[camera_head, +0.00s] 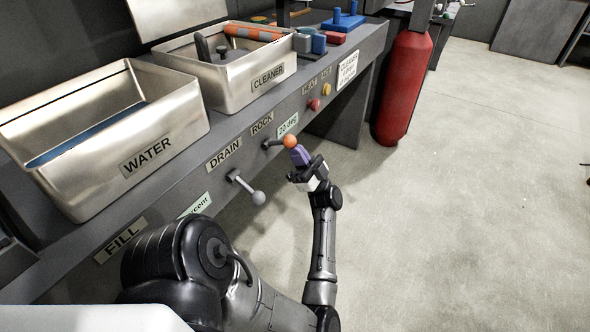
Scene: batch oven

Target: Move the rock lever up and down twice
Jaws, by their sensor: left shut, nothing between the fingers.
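The rock lever (274,143) sticks out from the front of the bench below the ROCK label (262,124). It ends in an orange ball knob (290,141). My left gripper (299,156) is just below and right of the knob, with its purple fingers shut and empty. The fingertips look very close to the knob, but I cannot tell whether they touch it. My right gripper is not in view.
A drain lever with a grey ball (258,198) sits left of the rock lever. WATER (147,154) and CLEANER (268,78) bins stand on the bench. A red cylinder (404,88) stands at its right end. The floor at right is clear.

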